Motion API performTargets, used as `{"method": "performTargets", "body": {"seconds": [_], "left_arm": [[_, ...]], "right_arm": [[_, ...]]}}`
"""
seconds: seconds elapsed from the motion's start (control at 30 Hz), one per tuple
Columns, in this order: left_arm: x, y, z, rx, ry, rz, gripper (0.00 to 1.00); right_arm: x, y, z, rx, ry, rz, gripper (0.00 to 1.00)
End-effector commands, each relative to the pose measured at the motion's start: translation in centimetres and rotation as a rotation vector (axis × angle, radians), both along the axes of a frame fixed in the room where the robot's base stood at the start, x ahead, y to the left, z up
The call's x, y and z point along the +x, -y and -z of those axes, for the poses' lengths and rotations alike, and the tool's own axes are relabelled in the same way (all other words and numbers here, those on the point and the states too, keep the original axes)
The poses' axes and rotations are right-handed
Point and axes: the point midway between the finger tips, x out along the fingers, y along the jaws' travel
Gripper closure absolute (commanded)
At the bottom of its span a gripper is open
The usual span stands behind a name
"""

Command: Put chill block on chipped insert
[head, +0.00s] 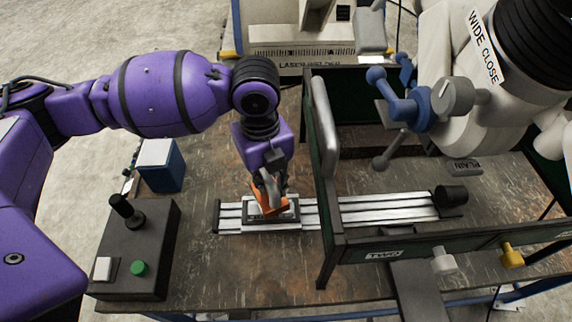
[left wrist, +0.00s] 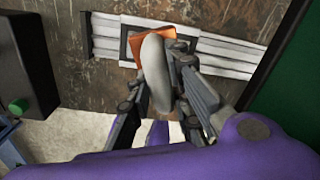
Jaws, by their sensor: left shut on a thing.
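My left gripper (head: 269,184) points down over the silver slide rail and is shut on the chill block (head: 268,203), an orange copper-coloured block with a rounded grey handle. In the left wrist view the fingers (left wrist: 168,75) close on the grey handle, and the orange block (left wrist: 141,50) shows behind it. The block is over a dark-rimmed plate (head: 289,216) on the rail. The chipped insert cannot be told apart there; the block and gripper cover most of that spot. Whether the block touches the plate is unclear. My right gripper is not in view.
A green-panelled frame (head: 321,200) stands over the rail just right of my gripper. A white arm (head: 475,120) with blue knobs hangs over the right side. A control box (head: 137,250) with a joystick and a blue box (head: 161,166) stand at left.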

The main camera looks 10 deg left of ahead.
Motion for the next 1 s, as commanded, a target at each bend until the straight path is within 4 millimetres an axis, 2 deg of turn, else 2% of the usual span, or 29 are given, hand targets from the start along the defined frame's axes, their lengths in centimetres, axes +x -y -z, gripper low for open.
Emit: {"method": "performTargets", "body": {"seconds": [0.2,0.63,0.67,0.8,1.0], "left_arm": [[0.0,0.0,2.7,-0.002,0.001,0.001,1.0],[0.1,0.0,3.2,-0.002,0.004,0.0,1.0],[0.0,-0.1,3.4,0.001,-0.001,-0.001,0.81],[0.0,-0.1,3.4,0.001,-0.001,-0.001,0.63],[0.0,-0.1,3.4,0.001,-0.001,-0.001,0.63]], "right_arm": [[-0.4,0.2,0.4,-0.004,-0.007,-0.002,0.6],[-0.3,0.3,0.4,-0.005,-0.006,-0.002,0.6],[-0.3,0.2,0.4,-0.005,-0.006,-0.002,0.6],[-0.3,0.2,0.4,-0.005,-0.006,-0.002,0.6],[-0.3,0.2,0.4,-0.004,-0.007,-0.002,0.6]]}}
